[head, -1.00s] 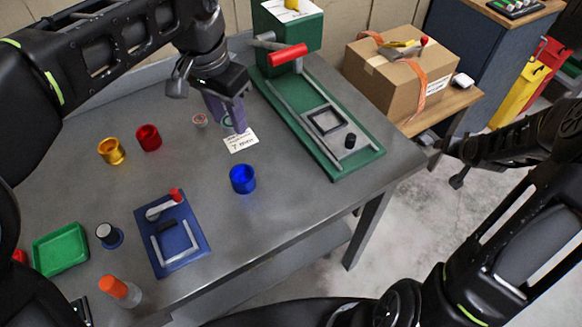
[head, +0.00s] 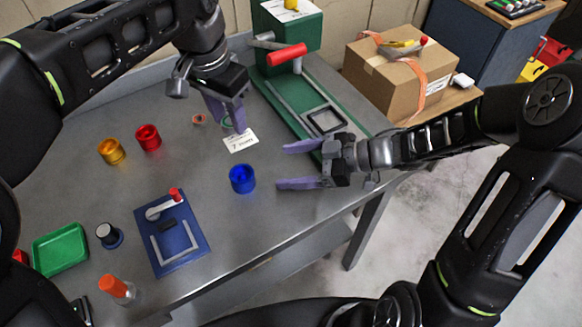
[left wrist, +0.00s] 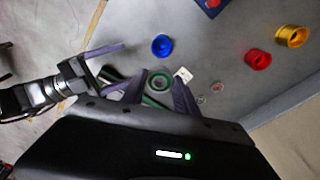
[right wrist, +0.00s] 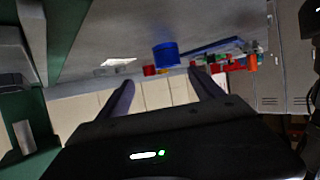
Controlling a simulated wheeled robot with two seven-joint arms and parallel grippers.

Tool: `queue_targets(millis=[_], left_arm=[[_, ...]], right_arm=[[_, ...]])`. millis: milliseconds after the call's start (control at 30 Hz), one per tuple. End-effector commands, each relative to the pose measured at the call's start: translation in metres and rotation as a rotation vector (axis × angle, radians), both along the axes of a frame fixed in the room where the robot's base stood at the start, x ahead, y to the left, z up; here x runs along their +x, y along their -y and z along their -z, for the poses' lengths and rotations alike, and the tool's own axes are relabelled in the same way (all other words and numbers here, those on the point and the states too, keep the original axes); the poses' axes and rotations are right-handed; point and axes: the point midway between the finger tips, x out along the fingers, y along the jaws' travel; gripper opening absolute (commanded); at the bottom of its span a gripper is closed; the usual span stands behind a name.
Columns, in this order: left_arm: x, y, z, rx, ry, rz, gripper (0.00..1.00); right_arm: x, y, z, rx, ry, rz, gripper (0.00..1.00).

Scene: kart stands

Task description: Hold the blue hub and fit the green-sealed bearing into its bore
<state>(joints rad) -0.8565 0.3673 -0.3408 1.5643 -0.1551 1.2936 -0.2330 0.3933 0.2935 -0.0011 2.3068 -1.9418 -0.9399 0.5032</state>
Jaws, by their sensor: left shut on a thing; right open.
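The blue hub (head: 242,179) stands upright on the grey bench, its bore facing up. It also shows in the left wrist view (left wrist: 162,45) and the right wrist view (right wrist: 166,54). My right gripper (head: 286,165) is open and empty to the right of the hub, its fingers pointing toward it, with a gap between. My left gripper (head: 236,118) is shut on the green-sealed bearing (left wrist: 160,82), whose green ring shows between the fingers. In the head view the fingers mostly hide this bearing. The hub's bore looks empty.
A red cup (head: 148,138) and a yellow cup (head: 111,151) stand left of the hub. A small bearing (head: 199,119) and a label card (head: 240,141) lie near my left gripper. A blue fixture (head: 180,245) is in front. A green press (head: 350,165) stands behind my right gripper.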

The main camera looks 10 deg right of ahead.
Motion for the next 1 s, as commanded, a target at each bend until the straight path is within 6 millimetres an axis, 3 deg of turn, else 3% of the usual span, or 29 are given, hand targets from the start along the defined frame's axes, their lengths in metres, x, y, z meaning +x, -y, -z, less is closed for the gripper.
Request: queue_targets(millis=[133, 567, 767, 1000], left_arm=[[0.000, 0.000, 0.000, -0.001, 0.001, 0.000, 0.00], [0.000, 0.000, 0.000, -0.001, 0.001, 0.000, 0.00], [0.000, 0.000, 0.000, 0.000, 0.000, 0.000, 0.00], [0.000, 0.000, 0.000, 0.000, 0.000, 0.000, 0.00]], right_arm=[[-0.011, -0.006, 0.001, 0.010, -0.017, -0.041, 0.77], [-0.009, -0.010, 0.003, 0.011, -0.017, -0.040, 0.77], [-0.003, -0.029, 0.011, 0.011, -0.018, -0.041, 0.77], [0.010, -0.068, 0.028, 0.012, -0.019, -0.042, 0.77]])
